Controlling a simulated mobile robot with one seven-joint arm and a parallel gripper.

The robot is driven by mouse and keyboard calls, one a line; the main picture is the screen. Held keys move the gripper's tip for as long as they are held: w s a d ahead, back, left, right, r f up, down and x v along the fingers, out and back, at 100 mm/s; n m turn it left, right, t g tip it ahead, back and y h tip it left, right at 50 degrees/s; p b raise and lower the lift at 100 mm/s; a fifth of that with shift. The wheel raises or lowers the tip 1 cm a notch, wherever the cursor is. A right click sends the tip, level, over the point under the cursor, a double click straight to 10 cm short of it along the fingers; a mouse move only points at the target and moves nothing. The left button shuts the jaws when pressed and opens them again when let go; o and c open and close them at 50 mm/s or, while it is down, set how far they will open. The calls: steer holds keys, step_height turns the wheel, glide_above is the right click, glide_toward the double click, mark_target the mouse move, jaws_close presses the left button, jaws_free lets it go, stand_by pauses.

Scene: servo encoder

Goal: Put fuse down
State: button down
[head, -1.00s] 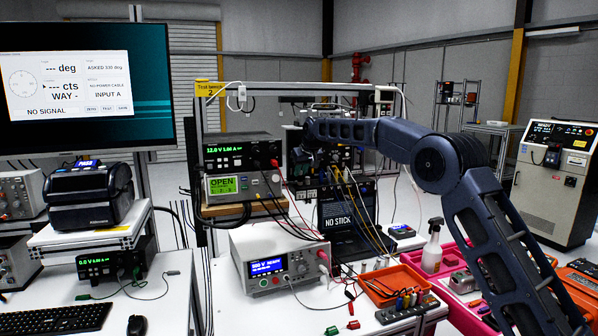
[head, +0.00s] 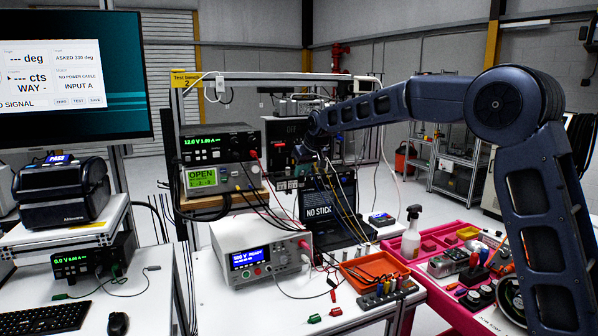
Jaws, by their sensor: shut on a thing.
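My gripper (head: 305,156) is at the far end of my arm, over the back of the bench in front of the stacked instruments. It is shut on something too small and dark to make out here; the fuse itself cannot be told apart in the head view. Below and behind it is a dark panel marked NO STICK (head: 317,208), with cables hanging around it.
A white bench meter (head: 262,250) stands at the front of the bench (head: 240,312). An orange tray (head: 374,268) and a dark strip of coloured plugs (head: 386,297) lie to its right. Power supplies (head: 217,144) are stacked at left.

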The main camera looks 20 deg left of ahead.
steer(key=shift+s+d+f, duration=0.1)
steer(key=shift+s+d, duration=0.1)
steer(key=shift+d, duration=0.05)
steer(key=m+t+h, duration=0.3)
steer(key=m+h, duration=0.4)
steer(key=m, duration=0.6)
glide_above(367, 278)
step_height(367, 278, down, 38)
steer(key=shift+f, duration=0.2)
steer(key=shift+f, duration=0.1)
steer(key=c, duration=1.3)
jaws_free()
